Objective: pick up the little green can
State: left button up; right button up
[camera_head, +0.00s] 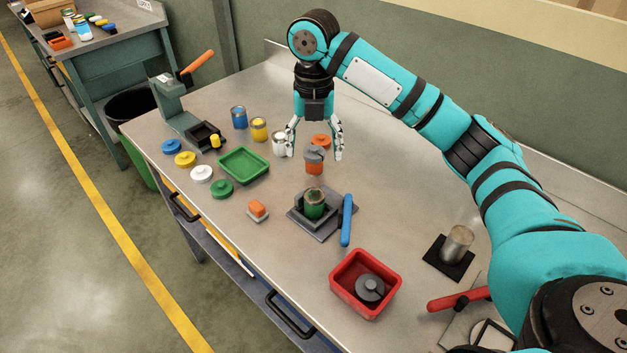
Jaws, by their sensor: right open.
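The little green can (314,205) stands upright in a dark grey fixture (325,228) on the metal bench. A blue handle (347,220) is beside it. My right gripper (314,152) points down, open, with its fingers spread to left and right. It appears behind the green can and apart from it. A small orange object with a grey top (314,166) shows between and just below the fingertips; I cannot tell its distance from them. My left gripper is not in view.
Blue (239,117), yellow (259,130) and white (279,144) cans stand left of my gripper. A green tray (243,165), coloured lids (201,174) and an orange-topped block (257,209) lie further left. A red bin (365,283) holds a grey slotted disc. A metal cylinder (458,243) stands at right.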

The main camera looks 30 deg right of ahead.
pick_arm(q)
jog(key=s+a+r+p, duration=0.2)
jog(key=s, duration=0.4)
pick_arm(e)
send_over(315, 197)
jog(key=f, duration=0.7)
jog(key=shift+s+a+f, duration=0.1)
jog(key=shift+s+a, duration=0.1)
jog(key=shift+s, duration=0.15)
jog(key=f, duration=0.2)
jog(key=shift+w+d+f, duration=0.2)
jog(key=shift+w+f, duration=0.15)
jog(key=shift+f, duration=0.05)
jog(key=shift+a+f+p, duration=0.15)
jog(key=shift+f+p, duration=0.15)
jog(key=shift+f, duration=0.45)
notch_tip(315, 197, down, 4)
jog(key=shift+w+f+p, duration=0.1)
jog(key=shift+f+p, duration=0.05)
jog(key=shift+p, duration=0.8)
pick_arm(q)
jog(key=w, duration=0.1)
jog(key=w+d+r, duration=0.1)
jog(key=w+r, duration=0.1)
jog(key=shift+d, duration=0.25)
pick_arm(e)
jog(key=shift+c, duration=0.3)
